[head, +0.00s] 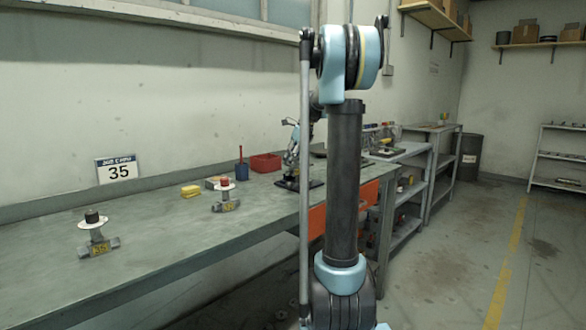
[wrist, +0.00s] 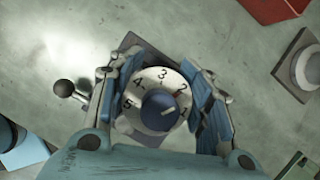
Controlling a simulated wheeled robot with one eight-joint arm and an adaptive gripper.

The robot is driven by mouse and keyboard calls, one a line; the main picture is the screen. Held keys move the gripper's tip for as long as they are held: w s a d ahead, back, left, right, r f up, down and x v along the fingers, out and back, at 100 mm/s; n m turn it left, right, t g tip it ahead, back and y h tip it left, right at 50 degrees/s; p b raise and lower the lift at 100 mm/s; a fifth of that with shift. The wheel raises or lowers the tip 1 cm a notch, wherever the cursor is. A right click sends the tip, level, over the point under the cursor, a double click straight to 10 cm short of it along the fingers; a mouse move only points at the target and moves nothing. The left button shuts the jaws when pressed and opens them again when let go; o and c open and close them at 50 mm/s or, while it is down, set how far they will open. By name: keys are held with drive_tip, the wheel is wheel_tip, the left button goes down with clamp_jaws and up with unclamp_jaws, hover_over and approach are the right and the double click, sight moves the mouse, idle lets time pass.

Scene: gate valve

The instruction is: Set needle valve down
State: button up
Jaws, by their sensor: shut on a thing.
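The needle valve (wrist: 150,88) has a round silver dial numbered around its rim and a blue centre knob. In the wrist view it sits between the blue-padded fingers of my gripper (wrist: 157,105), which is shut on it from both sides. A dark squarish part shows beneath the dial, and a ball-ended lever (wrist: 65,88) sticks out to the left. In the head view my gripper (head: 291,168) is small and low over the workbench (head: 150,235), by a dark flat plate (head: 311,184). I cannot tell whether the valve touches the bench.
A valve with a black top (head: 97,232) and one with a red top (head: 226,196) stand on the bench to the left. A yellow block (head: 190,191), a blue cup (head: 241,171) and a red bin (head: 265,163) are near the wall.

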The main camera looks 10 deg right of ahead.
drive_tip(key=shift+f, duration=1.25)
drive_tip(key=o, duration=1.6)
drive_tip(key=v, duration=1.2)
drive_tip(key=shift+s, duration=0.15)
